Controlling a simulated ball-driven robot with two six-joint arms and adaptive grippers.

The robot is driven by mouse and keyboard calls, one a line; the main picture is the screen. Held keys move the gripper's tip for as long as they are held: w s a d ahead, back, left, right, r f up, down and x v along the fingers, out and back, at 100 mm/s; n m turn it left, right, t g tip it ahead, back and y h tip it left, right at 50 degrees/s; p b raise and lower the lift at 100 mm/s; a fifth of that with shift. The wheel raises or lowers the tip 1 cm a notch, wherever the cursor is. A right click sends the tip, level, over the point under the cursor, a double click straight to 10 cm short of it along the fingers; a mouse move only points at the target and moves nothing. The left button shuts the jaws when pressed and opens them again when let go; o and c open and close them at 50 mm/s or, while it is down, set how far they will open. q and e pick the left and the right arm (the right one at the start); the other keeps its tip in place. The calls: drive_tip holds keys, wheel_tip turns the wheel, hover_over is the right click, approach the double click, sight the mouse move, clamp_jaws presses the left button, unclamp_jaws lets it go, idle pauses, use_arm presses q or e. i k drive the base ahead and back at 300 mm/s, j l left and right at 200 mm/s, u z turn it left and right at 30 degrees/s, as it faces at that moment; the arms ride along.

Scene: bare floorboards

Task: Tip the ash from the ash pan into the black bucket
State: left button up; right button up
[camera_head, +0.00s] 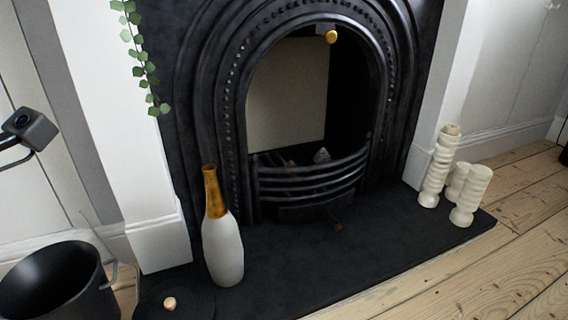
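The black bucket (52,285) stands open-topped at the lower left, its lower part cut off by the picture edge. Its inside looks dark, and I cannot make out anything in it. No gripper fingers show.
A white and gold bottle vase (224,250) stands on the black hearth slab (330,265) between bucket and grate. A dark round lid-like disc with a pale knob (169,303) lies at its left. Cream candlesticks (440,168) stand at the right. The hearth middle is clear.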

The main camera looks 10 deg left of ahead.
sight(309, 211)
drive_tip(key=u, duration=1.7)
drive_tip(key=z, duration=1.7)
drive_tip(key=u, duration=1.6)
drive_tip(key=i+l, duration=0.15)
drive_tip(key=l, duration=0.3)
drive_tip(key=i+l, duration=0.1)
drive_tip(key=l, duration=0.3)
drive_tip(key=i+l, duration=0.15)
drive_tip(key=l, duration=0.3)
drive_tip(key=i+l, duration=0.1)
drive_tip(key=l, duration=0.35)
